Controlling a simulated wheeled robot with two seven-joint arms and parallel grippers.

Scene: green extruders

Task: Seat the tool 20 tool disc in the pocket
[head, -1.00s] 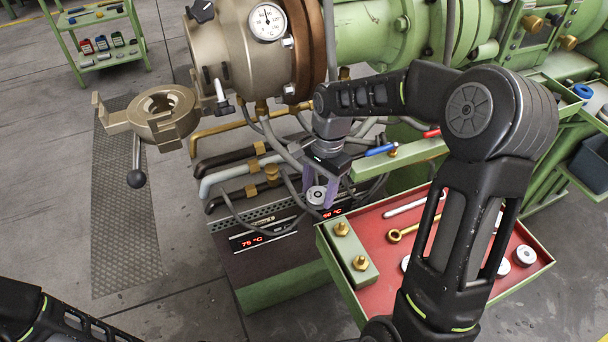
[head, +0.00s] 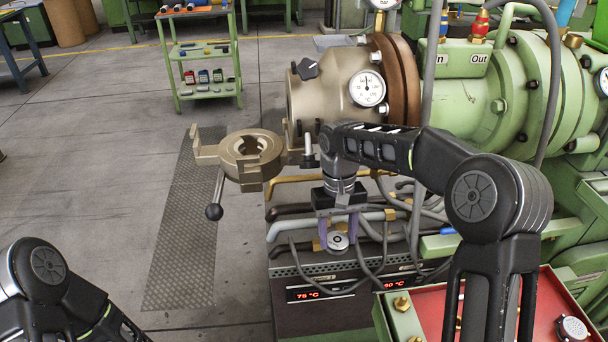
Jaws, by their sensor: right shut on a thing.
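My right gripper (head: 339,240) is shut on a small silver tool disc (head: 339,242), held between its purple fingers. It hangs in front of the hoses and above the dark control box with red displays. The bronze swing-out holder (head: 252,157) with a round opening, likely the pocket, stands open to the left of the extruder head (head: 335,92). The disc is apart from it, lower and to the right. I cannot read a number on the disc. My left arm shows at the lower left, but its gripper is out of view.
A red-lined tray (head: 428,316) at the lower right holds another disc (head: 573,328) and brass fittings. A black-knobbed lever (head: 214,211) hangs below the holder. Hoses (head: 300,228) crowd the space behind my right gripper. A green shelf cart (head: 205,90) stands farther back.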

